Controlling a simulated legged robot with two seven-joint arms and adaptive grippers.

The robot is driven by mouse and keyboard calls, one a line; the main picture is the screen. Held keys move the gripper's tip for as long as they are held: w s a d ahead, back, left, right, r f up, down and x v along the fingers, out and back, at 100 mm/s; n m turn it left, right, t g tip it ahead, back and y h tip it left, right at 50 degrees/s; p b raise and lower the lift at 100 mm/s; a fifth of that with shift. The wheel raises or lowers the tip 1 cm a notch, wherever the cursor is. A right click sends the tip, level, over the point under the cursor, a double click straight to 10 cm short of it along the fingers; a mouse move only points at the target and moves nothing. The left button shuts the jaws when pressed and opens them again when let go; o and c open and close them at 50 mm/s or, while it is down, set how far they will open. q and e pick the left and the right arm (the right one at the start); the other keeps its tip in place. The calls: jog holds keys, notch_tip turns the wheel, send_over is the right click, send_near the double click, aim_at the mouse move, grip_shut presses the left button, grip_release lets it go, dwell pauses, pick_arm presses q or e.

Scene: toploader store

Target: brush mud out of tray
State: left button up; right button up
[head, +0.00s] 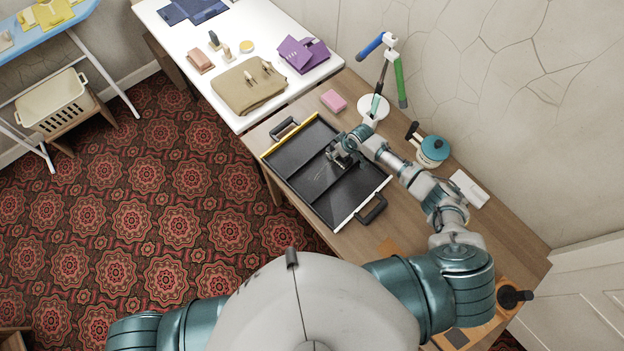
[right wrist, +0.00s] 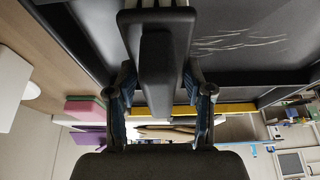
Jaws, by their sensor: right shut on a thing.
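The black tray (head: 301,172) lies on the wooden table, with a handle at each end, a yellow edge at the far-left end and a pale edge at the near-right end. A low ridge crosses its middle. My right gripper (head: 342,157) is over the tray's right side. In the right wrist view, its fingers (right wrist: 160,82) are shut on a dark brush-like tool (right wrist: 156,62); its bristles are hard to make out. Thin pale streaks (right wrist: 235,42) mark the tray floor; I cannot tell whether they are mud. My left gripper is out of view.
A pink block (head: 333,100) lies beyond the tray. A lamp with blue and green arms (head: 400,80) and a teal pot (head: 433,149) stand along the wall side. A white table (head: 233,112) with folded cloth (head: 249,86) adjoins.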

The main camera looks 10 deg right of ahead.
jog(key=shift+w+d, duration=0.1)
jog(key=shift+d, duration=0.1)
jog(key=shift+s+a+r+p, duration=0.1)
jog(key=shift+s+a+p, duration=0.3)
jog(key=shift+a+p, duration=0.25)
jog(key=shift+s+a+r+p, duration=0.1)
jog(key=shift+s+a+p, duration=0.25)
jog(key=shift+a+p, duration=0.25)
jog(key=shift+s+a+f, duration=0.15)
jog(key=shift+a, duration=0.1)
jog(key=s+a+p, duration=0.1)
jog(key=a, duration=0.1)
jog(key=s+a+p, duration=0.1)
jog(key=p, duration=0.1)
jog(key=shift+s+a, duration=0.15)
jog(key=shift+a, duration=0.2)
jog(key=shift+s+a, duration=0.35)
jog(key=shift+a, duration=0.3)
jog(key=shift+f, duration=0.1)
